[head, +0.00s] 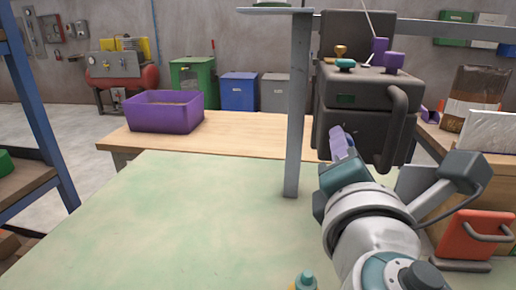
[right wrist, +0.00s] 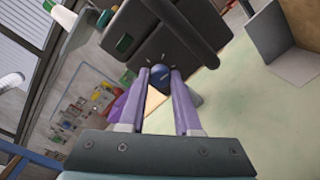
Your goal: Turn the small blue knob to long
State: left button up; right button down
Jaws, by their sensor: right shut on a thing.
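The dark grey bagger (head: 365,85) stands at the right of the head view, with a handle bar on its right side. The small blue knob (right wrist: 160,74) is on its dark front face, with small pale marks around it. My right gripper (head: 340,135), with purple fingers, reaches up to the lower front of the bagger. In the right wrist view its two fingers (right wrist: 160,84) are closed on the sides of the knob. In the head view the gripper hides the knob. The pointer and the lettering are too small to read. My left gripper is not in view.
A grey post (head: 298,110) rises just left of the bagger. A purple bin (head: 165,112) sits on the wooden table at the back left. The pale green tabletop (head: 190,220) is mostly clear. A red box with a handle (head: 470,237) is at the lower right.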

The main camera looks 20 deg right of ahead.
jog(key=m+b, duration=0.2)
jog(key=m, duration=0.2)
dwell(0.5)
jog(key=c, duration=0.6)
grip_release()
jog(key=b+v, duration=0.2)
jog(key=v, duration=0.8)
jog(key=shift+r, duration=0.15)
